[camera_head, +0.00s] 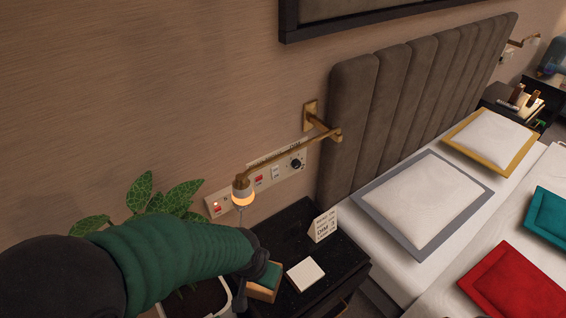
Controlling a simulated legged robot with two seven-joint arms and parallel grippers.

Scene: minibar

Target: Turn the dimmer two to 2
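A long pale control panel (284,178) is fixed to the wall above the nightstand. A round black dimmer knob (296,163) sits at its right end. Its number marks are too small to read, and I cannot tell whether this is dimmer two. Red switches (259,179) and a white switch (276,172) are on the panel to its left. The lamp covers part of the panel. My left arm, in a green sleeve, reaches in from the left. Its dark end is below the panel, left of and apart from the knob; its fingertips cannot be made out. My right gripper is not in view.
A brass wall lamp (290,155) with a lit head (243,193) juts out before the panel. The black nightstand (335,268) holds a sign card (323,225), a white pad (305,274) and a wooden box (263,294). A potted plant (165,200) stands left; the bed is right.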

